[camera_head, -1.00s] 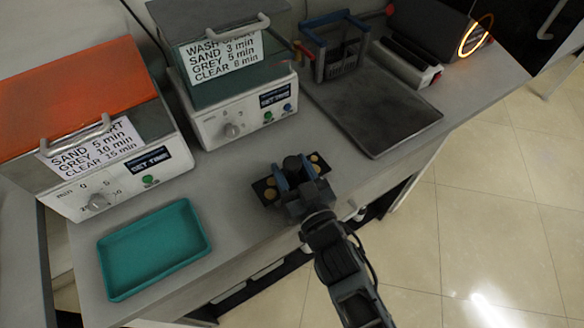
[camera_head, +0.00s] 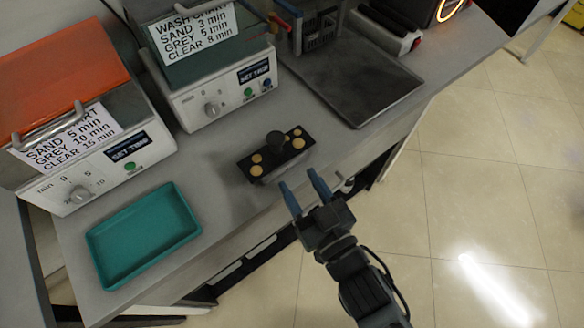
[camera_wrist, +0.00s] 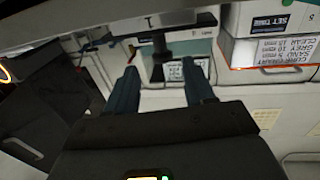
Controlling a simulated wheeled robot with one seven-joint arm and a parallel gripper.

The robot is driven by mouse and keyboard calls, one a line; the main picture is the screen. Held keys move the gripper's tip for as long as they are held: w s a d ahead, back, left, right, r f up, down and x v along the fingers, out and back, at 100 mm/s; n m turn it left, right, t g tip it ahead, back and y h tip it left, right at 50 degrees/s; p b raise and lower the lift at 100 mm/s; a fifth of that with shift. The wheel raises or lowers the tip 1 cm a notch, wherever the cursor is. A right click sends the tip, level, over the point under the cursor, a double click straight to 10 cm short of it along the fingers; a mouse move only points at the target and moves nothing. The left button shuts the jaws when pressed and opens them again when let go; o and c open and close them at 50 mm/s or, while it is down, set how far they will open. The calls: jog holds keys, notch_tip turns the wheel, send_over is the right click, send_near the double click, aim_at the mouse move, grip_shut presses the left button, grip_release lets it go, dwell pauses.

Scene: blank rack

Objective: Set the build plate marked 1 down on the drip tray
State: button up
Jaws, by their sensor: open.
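The build plate (camera_head: 292,152) is black with a dark upright knob and several gold discs. It sits level on the bench near the front edge. The wrist view shows the knob beyond the two fingers of my gripper (camera_wrist: 160,68). A flat dark grey tray (camera_head: 365,90) lies bare at right; a teal tray (camera_head: 145,235) is empty at left. No label shows which is the drip tray.
Two machines, one with an orange lid (camera_head: 60,75) and a wash unit (camera_head: 215,95), stand behind the plate. Bench between the plate and both trays is clear.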

jog(key=shift+s+d, duration=0.25)
jog(key=shift+s, duration=0.2)
jog(key=s+d+r+m+h, duration=0.3)
jog(key=s+d+h, duration=0.1)
jog(key=s+d, duration=0.85)
jog(key=s+d+r+m+h, duration=0.1)
jog(key=s+d+r, duration=0.1)
jog(key=s+r, duration=0.2)
jog(key=s+d+r+g+h, duration=0.1)
jog(key=s+d+r+h, duration=0.1)
jog(key=s+r, duration=0.3)
jog(key=s+d, duration=0.1)
jog(key=s, duration=0.3)
jog(key=shift+s+m, duration=0.2)
jog(key=shift+m, duration=0.2)
jog(key=shift+s+d+r+g+h, duration=0.1)
jog(key=shift+s+r+g+h, duration=0.2)
jog(key=shift+r, duration=0.1)
